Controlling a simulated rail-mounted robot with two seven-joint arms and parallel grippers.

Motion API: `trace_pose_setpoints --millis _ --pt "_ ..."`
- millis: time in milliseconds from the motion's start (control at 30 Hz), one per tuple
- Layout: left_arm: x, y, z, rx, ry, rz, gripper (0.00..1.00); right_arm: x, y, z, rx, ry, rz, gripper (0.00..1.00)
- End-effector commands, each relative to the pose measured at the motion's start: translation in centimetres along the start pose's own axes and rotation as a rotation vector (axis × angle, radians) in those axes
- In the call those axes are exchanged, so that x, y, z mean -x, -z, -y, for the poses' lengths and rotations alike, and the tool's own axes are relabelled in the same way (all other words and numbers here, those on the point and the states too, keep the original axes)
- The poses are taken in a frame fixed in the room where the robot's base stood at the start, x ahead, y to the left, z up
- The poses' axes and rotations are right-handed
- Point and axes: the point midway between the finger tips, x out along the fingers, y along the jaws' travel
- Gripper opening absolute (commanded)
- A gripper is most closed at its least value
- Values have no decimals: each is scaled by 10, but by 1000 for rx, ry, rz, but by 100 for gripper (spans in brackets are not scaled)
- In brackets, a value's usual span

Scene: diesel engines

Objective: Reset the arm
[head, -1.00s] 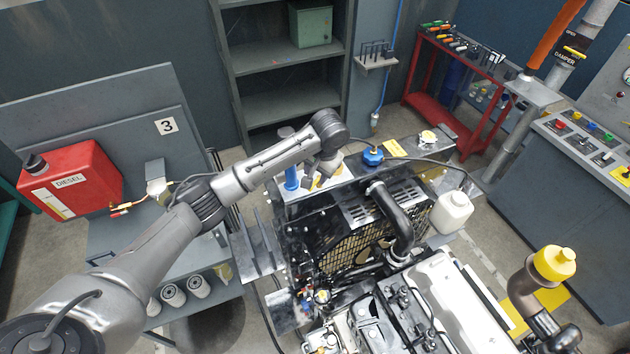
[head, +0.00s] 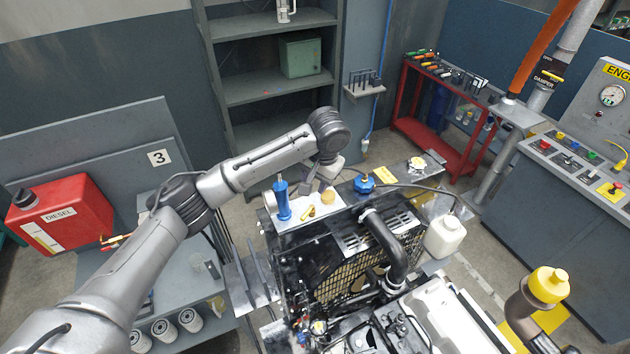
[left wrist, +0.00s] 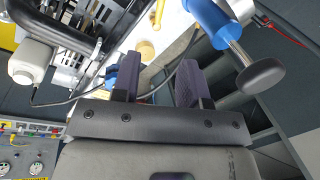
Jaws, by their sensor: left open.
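My left arm (head: 255,165) comes in from the left in the head view and bends down at the wrist above the far end of the engine. My left gripper (head: 318,182) is small and partly hidden there, near a white-topped surface. In the left wrist view its two dark fingers (left wrist: 160,78) stand apart with nothing held between them. A blue cylindrical tool (head: 282,200) stands upright on the white surface, left of the gripper. It also shows close beside the fingers in the left wrist view (left wrist: 212,22). My right gripper is not in view.
The engine (head: 350,260) has a blue cap (head: 364,184) and a white bottle (head: 444,236). A red diesel can (head: 62,214) sits on the left bench. Grey shelves (head: 265,90), a red tool cart (head: 430,130) and a control console (head: 580,170) stand behind.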

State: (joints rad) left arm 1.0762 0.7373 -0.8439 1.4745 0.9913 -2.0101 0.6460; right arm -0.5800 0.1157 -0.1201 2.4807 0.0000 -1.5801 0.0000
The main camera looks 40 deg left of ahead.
Motion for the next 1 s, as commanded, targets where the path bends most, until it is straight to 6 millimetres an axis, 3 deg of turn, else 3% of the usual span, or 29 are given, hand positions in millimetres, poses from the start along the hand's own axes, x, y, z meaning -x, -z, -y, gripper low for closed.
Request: trace_pose_setpoints --millis 367,533,633,767,1000 --pt "0 0 0 -10 0 0 40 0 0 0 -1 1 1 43" --pt "0 5 -2 -123 -13 -29 40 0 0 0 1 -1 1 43" --pt "4 20 -1 -224 25 -137 40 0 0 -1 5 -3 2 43" --pt "38 34 -10 -373 121 -371 40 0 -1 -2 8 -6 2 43" --pt "127 37 -34 -506 224 -759 40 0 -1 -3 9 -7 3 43"
